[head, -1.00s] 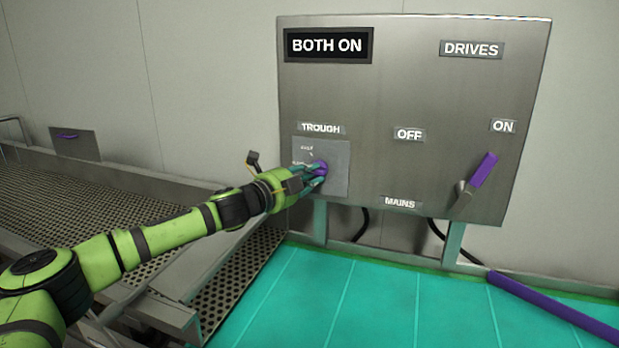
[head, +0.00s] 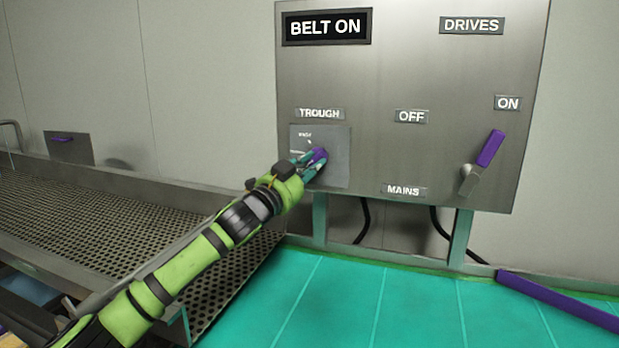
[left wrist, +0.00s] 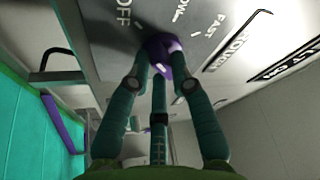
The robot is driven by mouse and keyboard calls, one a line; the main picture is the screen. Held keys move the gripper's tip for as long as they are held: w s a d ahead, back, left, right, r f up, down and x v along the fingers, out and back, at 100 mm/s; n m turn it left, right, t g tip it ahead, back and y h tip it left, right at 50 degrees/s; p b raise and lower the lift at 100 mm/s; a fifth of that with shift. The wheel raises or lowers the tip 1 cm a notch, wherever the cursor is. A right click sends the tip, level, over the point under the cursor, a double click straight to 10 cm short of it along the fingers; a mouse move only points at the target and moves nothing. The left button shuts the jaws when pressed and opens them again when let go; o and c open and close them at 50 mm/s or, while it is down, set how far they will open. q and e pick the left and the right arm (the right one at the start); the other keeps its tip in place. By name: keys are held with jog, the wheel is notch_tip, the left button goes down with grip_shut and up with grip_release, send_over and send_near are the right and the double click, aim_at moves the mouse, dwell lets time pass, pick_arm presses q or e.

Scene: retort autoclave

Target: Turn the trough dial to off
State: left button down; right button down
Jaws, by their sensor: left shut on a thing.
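The purple trough dial (head: 319,156) sits on a grey square plate (head: 338,172) under the TROUGH label (head: 319,114), at the lower left of the steel panel. My left gripper (head: 313,163) is at the dial with its fingers closed around it. In the left wrist view the fingers (left wrist: 162,72) meet the purple dial (left wrist: 158,48). OFF, SLOW and FAST markings are printed around the dial there. The fingers cover much of the dial, and I cannot read its pointer clearly. The display (head: 327,27) reads BELT ON. My right gripper is not in view.
A mains lever with a purple handle (head: 490,148) is on the panel's right, near ON. A perforated metal trough (head: 150,215) runs along the left, below my arm. A purple bar (head: 560,300) lies at the lower right by the teal floor (head: 400,300).

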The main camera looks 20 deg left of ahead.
pick_arm(q)
jog(key=shift+n+t+y+b, duration=0.3)
jog(key=shift+n+b, duration=0.15)
jog(key=shift+n, duration=0.25)
jog(key=c, duration=1.1)
grip_release()
jog(key=shift+d, duration=0.1)
jog(key=v, duration=1.2)
